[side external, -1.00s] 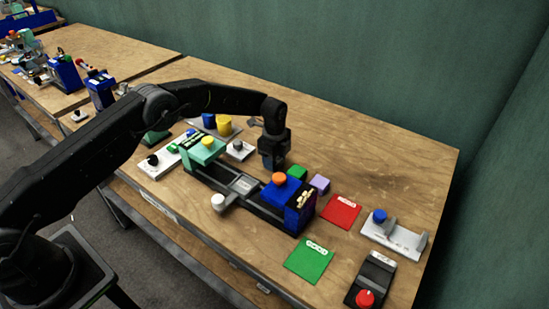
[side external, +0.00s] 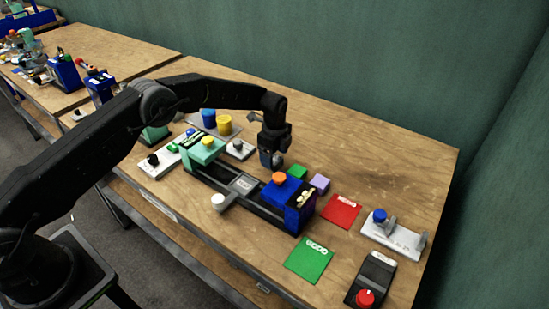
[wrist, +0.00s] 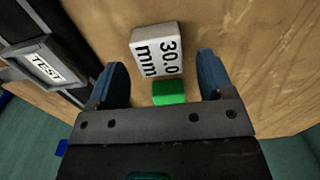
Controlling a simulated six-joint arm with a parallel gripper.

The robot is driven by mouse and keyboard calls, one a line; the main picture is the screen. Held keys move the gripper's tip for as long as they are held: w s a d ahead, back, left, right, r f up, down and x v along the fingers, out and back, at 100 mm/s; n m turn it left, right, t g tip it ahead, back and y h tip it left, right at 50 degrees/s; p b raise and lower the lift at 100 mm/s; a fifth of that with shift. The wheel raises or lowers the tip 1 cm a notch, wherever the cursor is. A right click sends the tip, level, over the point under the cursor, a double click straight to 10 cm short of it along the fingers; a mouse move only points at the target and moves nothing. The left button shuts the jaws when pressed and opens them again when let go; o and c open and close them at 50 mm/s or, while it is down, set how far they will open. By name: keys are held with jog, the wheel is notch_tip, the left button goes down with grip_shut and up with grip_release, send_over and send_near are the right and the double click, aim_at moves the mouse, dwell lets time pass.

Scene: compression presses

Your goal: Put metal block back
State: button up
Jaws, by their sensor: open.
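A pale grey block marked "30.0 mm" (wrist: 157,50), which looks like the metal block, lies on the wooden table in the wrist view. My gripper (wrist: 162,74) is open, with its blue fingers spread apart to either side below the block in the picture. Nothing is held. A small green block (wrist: 169,93) shows between the fingers, below the grey block. In the side view my gripper (side external: 271,161) points down just behind the black press. I cannot make out the grey block clearly there.
The press with a blue housing (side external: 291,206) and orange knob stands in front of my gripper. Red (side external: 341,211) and green (side external: 309,260) pads lie farther right. The table behind is clear.

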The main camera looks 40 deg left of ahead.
notch_tip(320, 180, up, 11)
jog(key=shift+f, duration=0.15)
notch_tip(320, 180, up, 7)
jog(key=n, duration=0.2)
send_over(274, 159)
jog(key=s, duration=0.2)
jog(key=s+a+r+n+t, duration=0.3)
jog(key=s+r+n, duration=0.4)
jog(key=s+r, duration=0.7)
jog(key=s+f+n+t, duration=0.2)
jog(key=s+n, duration=0.7)
jog(key=s, duration=1.4)
jog(key=shift+s+a+f+t, duration=0.3)
jog(key=shift+a+f, duration=0.05)
jog(key=shift+a, duration=0.1)
